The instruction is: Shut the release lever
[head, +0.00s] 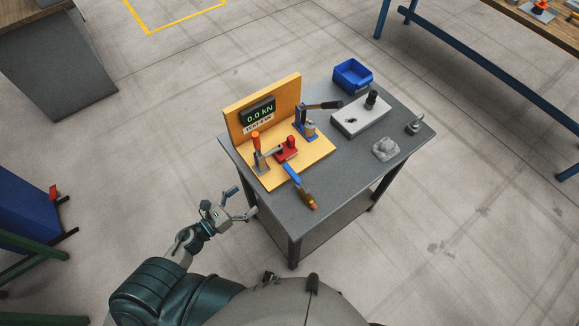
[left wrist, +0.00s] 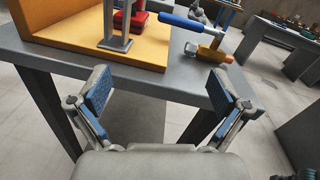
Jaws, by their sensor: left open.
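On the grey bench, a yellow fixture (head: 301,164) carries a lever with an upright orange handle (head: 256,143) on a grey bracket (head: 261,163). A red block (head: 286,149) stands beside it. A blue handle (head: 291,173) with a yellow-orange end piece (head: 308,199) reaches over the fixture's front edge. In the left wrist view the blue handle (left wrist: 187,22) and grey bracket (left wrist: 115,25) show; the orange handle is out of frame. I cannot tell which part is the release lever. My left gripper (head: 243,202) is open and empty, off the bench's left front edge; its fingers (left wrist: 163,92) are apart.
A blue press with a dark lever (head: 322,105), a grey block plate (head: 362,117), a blue bin (head: 352,75) and grey metal parts (head: 385,149) stand on the bench. The bench's front right top (head: 350,178) is clear. A display panel (head: 258,112) rises behind.

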